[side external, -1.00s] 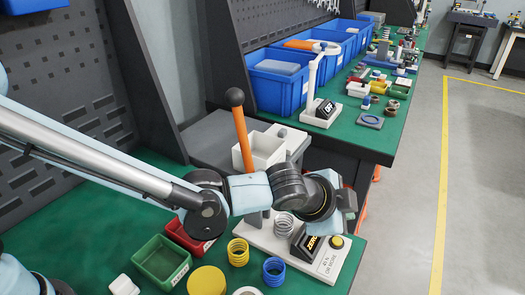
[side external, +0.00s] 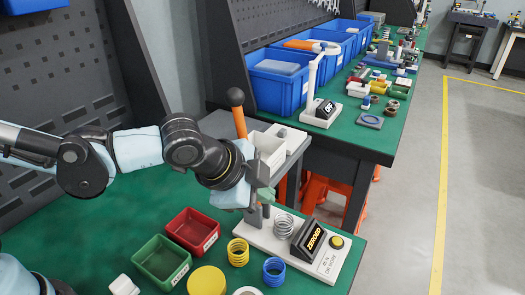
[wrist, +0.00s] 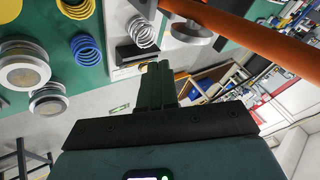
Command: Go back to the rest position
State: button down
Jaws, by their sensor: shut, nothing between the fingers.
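My gripper (side external: 265,196) is in the air over the near green bench, beside the white test stand (side external: 338,262). Its fingers are shut together and empty, as the wrist view (wrist: 155,82) shows. A silver spring (side external: 283,226) stands on the test stand, to the right of and below the gripper. The black display (side external: 307,239) on the stand reads "ZEROED". The orange lever (side external: 240,123) with a black knob rises behind the gripper; in the wrist view it crosses the upper right (wrist: 250,35). My wrist hides part of the lever's lower end.
A red bin (side external: 198,222) and a green bin (side external: 152,270) sit below the arm. A yellow spring (side external: 238,251), a blue spring (side external: 274,271) and a yellow disc (side external: 207,281) stand in front. A perforated panel (side external: 75,75) rises behind at left.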

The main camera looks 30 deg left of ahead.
jog(key=s+a+n+y, duration=0.1)
jog(key=s+a+n, duration=0.2)
jog(key=a+n, duration=0.4)
jog(key=s+a+n+y, duration=0.1)
jog(key=s+a+n, duration=0.2)
jog(key=a+n, duration=0.4)
jog(key=a, duration=0.8)
jog(key=shift+s+a+r+y, duration=0.15)
jog(key=shift+s+r+y, duration=0.15)
jog(key=shift+s+r, duration=0.1)
